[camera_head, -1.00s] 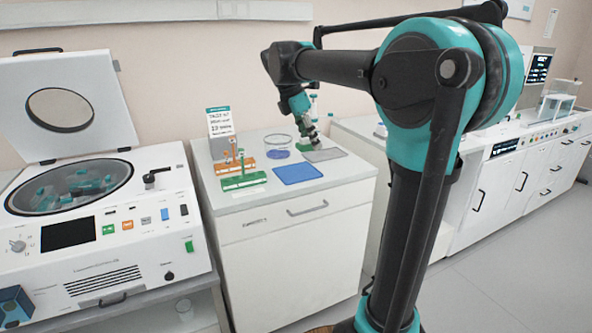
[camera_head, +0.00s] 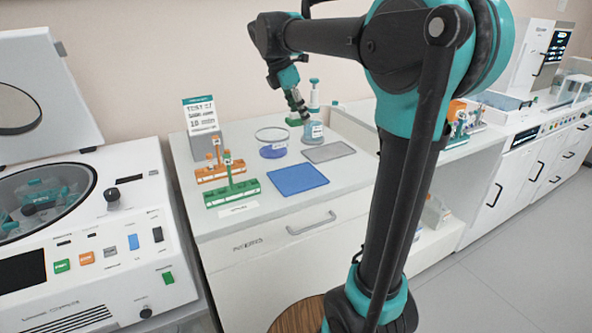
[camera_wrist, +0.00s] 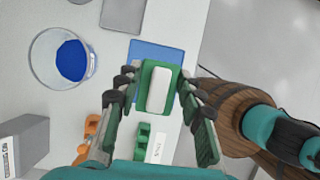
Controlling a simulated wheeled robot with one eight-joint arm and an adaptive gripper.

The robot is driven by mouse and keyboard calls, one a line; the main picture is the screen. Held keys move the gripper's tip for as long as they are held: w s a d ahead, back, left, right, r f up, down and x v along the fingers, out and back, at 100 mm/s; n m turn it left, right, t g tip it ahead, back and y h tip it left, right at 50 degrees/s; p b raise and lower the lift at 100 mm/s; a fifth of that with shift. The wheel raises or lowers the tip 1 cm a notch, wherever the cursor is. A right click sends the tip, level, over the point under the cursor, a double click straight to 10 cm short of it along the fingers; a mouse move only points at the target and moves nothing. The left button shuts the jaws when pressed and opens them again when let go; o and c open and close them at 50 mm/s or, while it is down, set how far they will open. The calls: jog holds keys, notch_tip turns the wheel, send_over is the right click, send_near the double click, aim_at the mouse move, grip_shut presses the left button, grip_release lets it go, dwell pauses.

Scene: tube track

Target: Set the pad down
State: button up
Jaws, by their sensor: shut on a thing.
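My gripper (camera_wrist: 157,82) is shut on a green pad with a white top (camera_wrist: 158,90), seen in the wrist view between the fingers. Past the pad lies a flat blue mat (camera_wrist: 150,53), partly covered by it. In the head view my gripper (camera_head: 299,108) is over the back of the white counter (camera_head: 260,218), near a small labelled bottle (camera_head: 313,132). The blue mat (camera_head: 298,179) lies bare near the front, with a grey mat (camera_head: 328,152) behind it.
A glass dish with blue contents (camera_head: 272,149) stands left of the grey mat. Orange (camera_head: 219,172) and green (camera_head: 233,192) racks with upright posts stand at the left, before a grey sign block (camera_head: 203,125). A centrifuge with a raised lid (camera_head: 95,210) is further left.

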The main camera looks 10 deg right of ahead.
aim_at(303, 176)
notch_tip(303, 176, down, 19)
jog(key=shift+f, duration=0.2)
dwell(0.3)
jog(key=shift+f, duration=0.1)
jog(key=o, duration=1.1)
jog(key=v, duration=1.2)
